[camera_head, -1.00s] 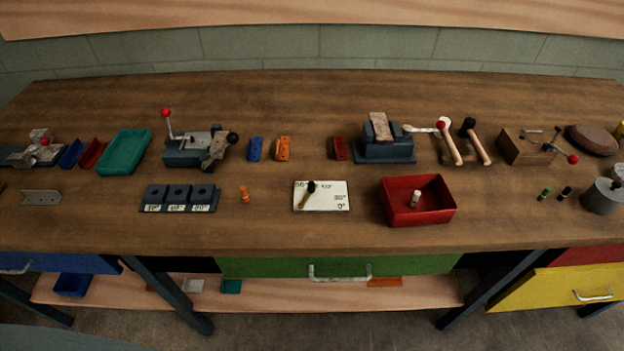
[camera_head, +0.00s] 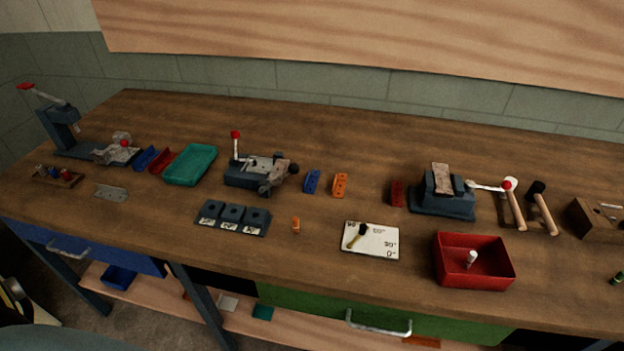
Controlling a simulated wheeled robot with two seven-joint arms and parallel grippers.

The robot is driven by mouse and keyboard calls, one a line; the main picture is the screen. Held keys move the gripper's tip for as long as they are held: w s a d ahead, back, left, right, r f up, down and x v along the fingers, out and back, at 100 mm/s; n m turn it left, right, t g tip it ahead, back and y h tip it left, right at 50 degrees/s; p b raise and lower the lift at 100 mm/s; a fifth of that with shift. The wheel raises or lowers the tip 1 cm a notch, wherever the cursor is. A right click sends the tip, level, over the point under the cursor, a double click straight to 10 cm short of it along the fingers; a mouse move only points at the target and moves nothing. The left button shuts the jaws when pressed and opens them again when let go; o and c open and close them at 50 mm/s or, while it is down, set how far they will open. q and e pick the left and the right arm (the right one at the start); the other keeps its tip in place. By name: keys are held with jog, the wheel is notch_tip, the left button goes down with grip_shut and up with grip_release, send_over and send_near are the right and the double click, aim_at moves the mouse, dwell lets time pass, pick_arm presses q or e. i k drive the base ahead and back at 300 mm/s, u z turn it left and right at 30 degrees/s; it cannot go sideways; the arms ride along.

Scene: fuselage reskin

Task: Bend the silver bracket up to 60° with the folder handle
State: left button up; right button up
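A flat silver bracket (camera_head: 111,193) with holes lies on the left part of the bench, apart from any machine. A blue-grey bench machine (camera_head: 258,174) with an upright red-knobbed lever and a black knob stands right of the green tray; it looks like the folder, but I cannot be sure. A white angle card (camera_head: 384,246) with degree marks and a dark pointer lies nearer the front edge. Neither gripper shows in the head view.
A green tray (camera_head: 190,165) and small red and blue channels sit left of the machine. A block with three labelled slots (camera_head: 232,218) lies before it. A red bin (camera_head: 474,262), a second machine (camera_head: 443,192) and mallets (camera_head: 527,206) stand to the right.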

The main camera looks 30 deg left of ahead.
aim_at(285, 164)
jog(key=z, duration=1.8)
jog(key=k, duration=0.9)
jog(key=u, duration=1.85)
jog(key=i, duration=0.5)
jog(key=z, duration=0.05)
